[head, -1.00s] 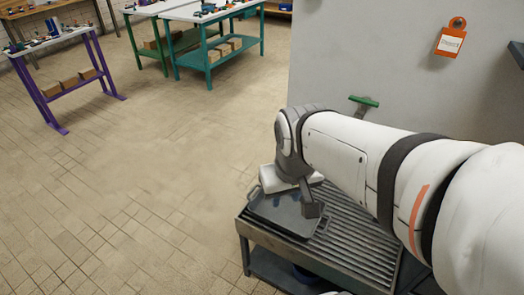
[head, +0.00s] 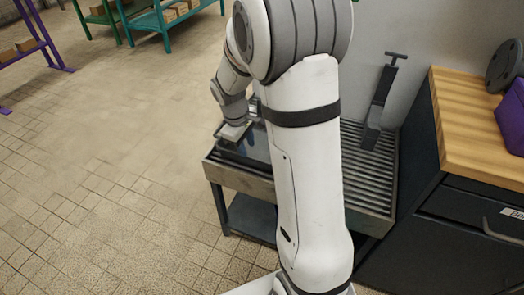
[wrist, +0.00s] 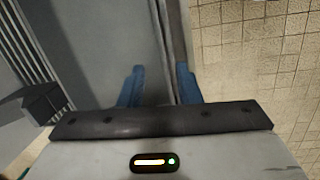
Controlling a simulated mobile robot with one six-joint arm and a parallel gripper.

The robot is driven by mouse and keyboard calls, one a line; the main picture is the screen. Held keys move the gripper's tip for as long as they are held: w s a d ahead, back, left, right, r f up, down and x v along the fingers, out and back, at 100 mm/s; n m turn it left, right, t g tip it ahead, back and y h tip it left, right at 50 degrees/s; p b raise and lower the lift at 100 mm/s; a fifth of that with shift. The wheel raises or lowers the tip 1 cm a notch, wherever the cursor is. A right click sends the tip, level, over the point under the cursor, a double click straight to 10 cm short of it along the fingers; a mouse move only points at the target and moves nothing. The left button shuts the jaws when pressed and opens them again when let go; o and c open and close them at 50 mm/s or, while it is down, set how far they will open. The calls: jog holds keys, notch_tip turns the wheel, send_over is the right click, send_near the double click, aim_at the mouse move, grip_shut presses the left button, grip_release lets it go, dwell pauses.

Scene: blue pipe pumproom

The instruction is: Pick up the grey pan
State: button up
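The grey pan (head: 257,145) lies on the left end of the ribbed metal stand in the head view, partly hidden by my arm. In the wrist view the grey pan (wrist: 115,45) fills the upper middle, with its long rim running upward near the centre. My gripper (wrist: 160,85) has two blue fingers set apart at this rim. The left finger is over the pan's inner side and the right finger is by its outer side. A gap shows between the left finger and the rim. In the head view my gripper (head: 235,132) is low at the pan's left edge.
The ribbed stand (head: 368,185) has free room right of the pan. A dark long-handled tool (head: 380,105) stands at its back by the wall. A wood-topped dark cabinet (head: 470,130) is at right. Open tiled floor (head: 90,190) lies left.

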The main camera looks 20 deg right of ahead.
aim_at(249, 162)
jog(key=f+b, duration=0.1)
jog(key=f, duration=0.4)
jog(key=f+b, duration=0.1)
jog(key=f, duration=0.1)
jog(key=shift+d+f+b, duration=0.25)
jog(key=shift+d+b, duration=0.1)
jog(key=shift+d, duration=0.05)
jog(key=shift+r, duration=0.1)
grip_shut()
